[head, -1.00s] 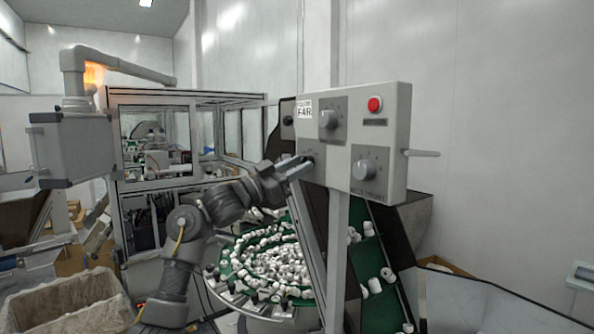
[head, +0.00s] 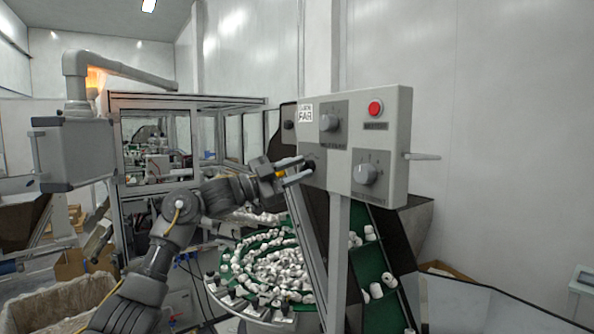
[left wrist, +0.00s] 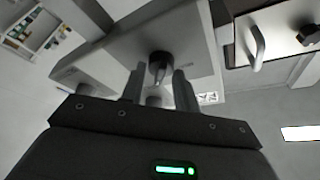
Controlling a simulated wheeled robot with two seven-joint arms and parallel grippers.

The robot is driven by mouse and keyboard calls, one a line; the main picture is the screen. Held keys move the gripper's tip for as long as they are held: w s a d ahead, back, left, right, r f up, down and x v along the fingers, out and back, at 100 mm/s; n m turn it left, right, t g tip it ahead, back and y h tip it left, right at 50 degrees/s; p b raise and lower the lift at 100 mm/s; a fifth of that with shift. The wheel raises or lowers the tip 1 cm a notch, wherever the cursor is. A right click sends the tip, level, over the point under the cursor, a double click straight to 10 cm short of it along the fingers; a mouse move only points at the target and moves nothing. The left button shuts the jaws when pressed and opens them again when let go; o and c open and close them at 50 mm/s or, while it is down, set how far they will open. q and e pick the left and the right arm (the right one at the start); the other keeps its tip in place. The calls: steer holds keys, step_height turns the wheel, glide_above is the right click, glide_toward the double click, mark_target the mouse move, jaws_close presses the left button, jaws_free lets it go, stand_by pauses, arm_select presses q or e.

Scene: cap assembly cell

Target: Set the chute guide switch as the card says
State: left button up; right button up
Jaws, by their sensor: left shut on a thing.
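A grey control box (head: 388,105) on a post stands right of centre in the head view. A white card (head: 305,113) at its upper left reads FAR in large letters; its smaller line is unreadable. My left gripper (head: 307,166) is at the switch at the box's lower left and largely hides it there. In the left wrist view my left gripper (left wrist: 158,78) has its two fingers on either side of a dark switch knob (left wrist: 160,66), and it is shut on it. The knob's exact setting cannot be read. My right gripper is out of view.
The box also carries an upper knob (head: 329,121), a lower right knob (head: 365,173) and a red button (head: 375,108). A bowl of white caps (head: 270,265) lies below, and a green chute (head: 375,262) runs behind the post. A lined bin (head: 60,305) stands at lower left.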

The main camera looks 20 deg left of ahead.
arm_select(q)
steer(key=o, duration=1)
steer(key=shift+c, duration=0.2)
steer(key=shift+s+a+f+b, duration=0.2)
steer(key=shift+a+f+b, duration=0.05)
steer(key=shift+a+b, duration=0.1)
steer(key=b+v, duration=0.5)
steer(key=v, duration=0.5)
steer(key=shift+r, duration=0.15)
steer(key=shift+s, duration=0.1)
